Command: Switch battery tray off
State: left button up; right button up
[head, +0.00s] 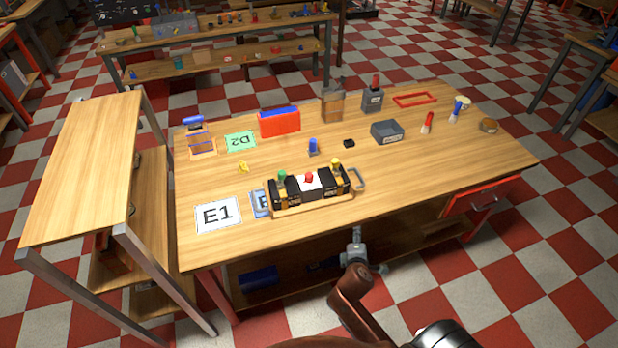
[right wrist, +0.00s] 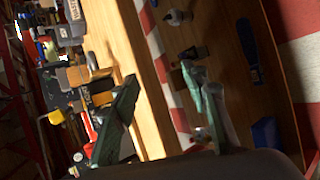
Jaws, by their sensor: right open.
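The battery tray (head: 310,204) is a wooden tray near the front edge of the table, with dark blocks, a white middle block and a grey handle at its right end. A red knob (head: 309,177) tops the white block, a green knob (head: 282,175) is at the left and a yellow knob (head: 336,163) at the right. In the right wrist view the yellow knob (right wrist: 56,117) and a red part show near one finger. My right gripper (head: 357,236) is in front of the table edge, apart from the tray; in the wrist view its fingers (right wrist: 165,100) are spread and empty.
An E1 card (head: 217,214) lies left of the tray, a green D2 card (head: 240,140) behind it. A red box (head: 279,122), blue-topped post (head: 313,146) and dark grey box (head: 387,131) stand farther back. The table's right front (head: 440,180) is clear.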

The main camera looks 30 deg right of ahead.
aim_at(309, 180)
jog(key=w+r+n+t, duration=0.1)
jog(key=w+n, duration=0.1)
jog(key=w, duration=0.1)
jog(key=w+r+n+t+h, duration=0.1)
jog(key=w+r+n, duration=0.1)
jog(key=w, duration=0.1)
jog(key=w+r+n+t, duration=0.1)
jog(key=w+r+n, duration=0.1)
jog(key=w+n, duration=0.1)
jog(key=shift+w+a+r, duration=0.25)
jog(key=shift+w+a, duration=0.1)
jog(key=w+a+r+n+t, duration=0.1)
jog(key=w+a+n, duration=0.1)
jog(key=w+n, duration=0.1)
jog(key=w+a+r+n+t, duration=0.2)
jog(key=w+n, duration=0.2)
jog(key=n, duration=0.1)
jog(key=w+a+r+n+t, duration=0.1)
jog(key=w+n, duration=0.3)
jog(key=shift+a+r+t+y, duration=0.3)
jog(key=shift+a+t+y, duration=0.1)
jog(key=b+x, duration=0.1)
jog(key=x, duration=0.6)
jog(key=shift+w, duration=0.1)
jog(key=shift+c, duration=0.7)
grip_shut()
